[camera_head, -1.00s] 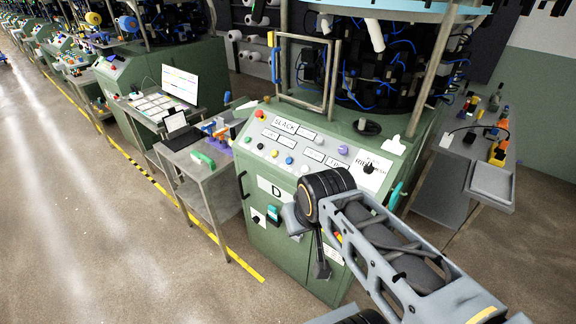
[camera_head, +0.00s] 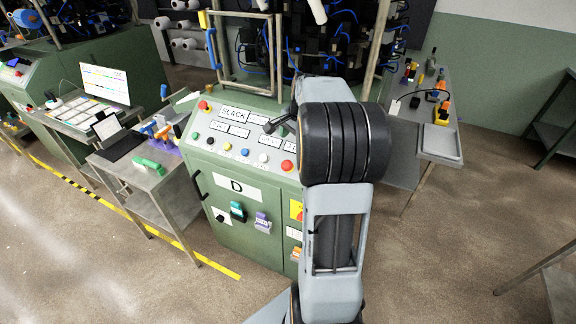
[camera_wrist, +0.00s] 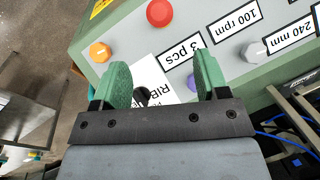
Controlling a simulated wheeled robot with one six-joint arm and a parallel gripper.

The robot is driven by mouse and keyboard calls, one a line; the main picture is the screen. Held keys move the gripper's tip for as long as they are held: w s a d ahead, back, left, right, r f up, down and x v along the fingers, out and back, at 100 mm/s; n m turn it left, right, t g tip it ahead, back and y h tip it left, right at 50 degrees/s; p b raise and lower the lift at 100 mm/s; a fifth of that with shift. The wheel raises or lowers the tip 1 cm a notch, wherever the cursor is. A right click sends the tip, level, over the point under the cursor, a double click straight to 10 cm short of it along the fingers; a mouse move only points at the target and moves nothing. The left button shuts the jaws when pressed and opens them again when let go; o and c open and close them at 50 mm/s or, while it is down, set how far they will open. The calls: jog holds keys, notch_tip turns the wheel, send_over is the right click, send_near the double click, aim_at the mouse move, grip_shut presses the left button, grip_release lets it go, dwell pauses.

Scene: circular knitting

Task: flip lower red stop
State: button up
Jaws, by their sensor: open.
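The lower red stop is a round red button (camera_head: 287,166) at the lower right of the sloped control panel (camera_head: 215,135), just left of my arm in the head view. In the wrist view a red button (camera_wrist: 159,12) shows at the top, beyond the fingers, near a yellow sticker. A second red button (camera_head: 203,105) sits at the panel's upper left corner. My gripper (camera_wrist: 157,85) is open, with green fingertips spread over a white RIB card (camera_wrist: 150,72). A small dark part shows between the fingers. The fingers are apart from the red button. My arm hides the panel's right part in the head view.
An orange knob (camera_wrist: 100,52), a white knob (camera_wrist: 256,52) and a partly hidden purple button (camera_wrist: 194,82) are close to the fingers. A metal side table (camera_head: 155,178) stands left, a grey bench (camera_head: 440,140) right. The floor in front is clear.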

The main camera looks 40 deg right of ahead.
aim_at(286, 164)
jog(key=p+x, duration=0.2)
jog(key=x, duration=1.1)
jog(key=shift+f, duration=0.1)
jog(key=c, duration=1.2)
jog(key=shift+s+a+r, duration=0.15)
jog(key=shift+a+r, duration=0.15)
jog(key=shift+r, duration=0.3)
jog(key=shift+c, duration=0.3)
jog(key=o, duration=1.3)
jog(key=shift+c, duration=0.2)
jog(key=b+v, duration=0.2)
jog(key=v, duration=1.1)
jog(key=shift+r, duration=0.4)
